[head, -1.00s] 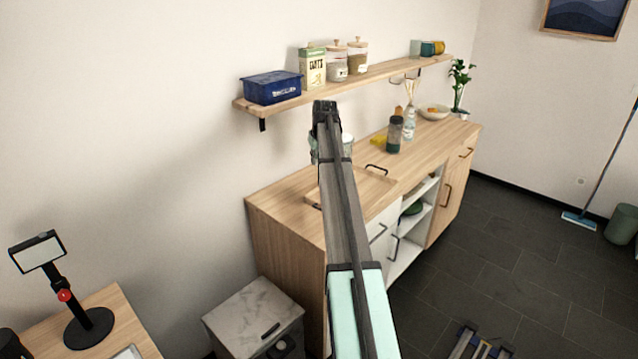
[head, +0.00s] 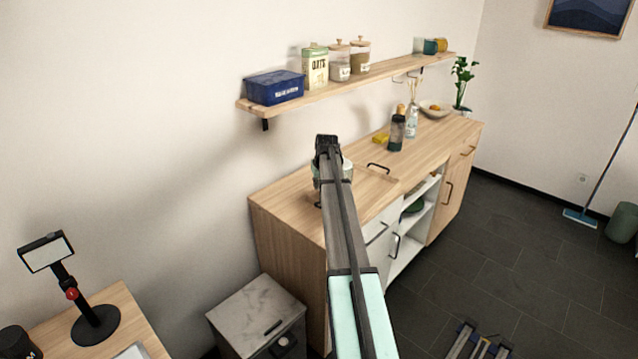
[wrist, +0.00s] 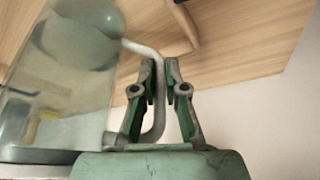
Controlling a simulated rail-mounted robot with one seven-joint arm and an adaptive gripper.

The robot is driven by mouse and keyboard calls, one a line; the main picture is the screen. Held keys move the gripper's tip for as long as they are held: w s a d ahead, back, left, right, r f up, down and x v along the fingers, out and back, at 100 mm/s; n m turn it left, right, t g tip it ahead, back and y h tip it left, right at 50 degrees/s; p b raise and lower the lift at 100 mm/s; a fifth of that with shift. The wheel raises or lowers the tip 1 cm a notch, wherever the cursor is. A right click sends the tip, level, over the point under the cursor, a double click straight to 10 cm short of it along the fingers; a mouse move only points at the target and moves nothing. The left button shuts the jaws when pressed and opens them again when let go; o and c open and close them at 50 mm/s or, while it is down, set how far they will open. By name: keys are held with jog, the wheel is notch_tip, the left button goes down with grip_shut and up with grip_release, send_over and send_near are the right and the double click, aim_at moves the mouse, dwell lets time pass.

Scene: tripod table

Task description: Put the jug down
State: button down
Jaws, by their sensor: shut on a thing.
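A clear jug (wrist: 70,75) with a pale rounded end fills the left of the wrist view. Its thin handle (wrist: 160,110) runs between the fingers of my gripper (wrist: 160,72), which is shut on it. In the head view my gripper (head: 327,146) is over the left part of the wooden sideboard (head: 275,198), and a sliver of the jug (head: 347,169) shows beside my arm. My arm hides most of the jug there. I cannot tell whether its base touches the surface below.
A wooden tray (head: 381,184) with dark handles lies on the sideboard by the jug. A dark bottle (head: 396,132), a yellow sponge (head: 380,138) and a bowl (head: 436,108) stand farther back. A shelf (head: 340,85) with a blue box (head: 274,87) and jars hangs above.

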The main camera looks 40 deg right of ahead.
jog(key=shift+f, duration=0.1)
jog(key=c, duration=1.2)
grip_release()
jog(key=b+v, duration=0.2)
jog(key=v, duration=1)
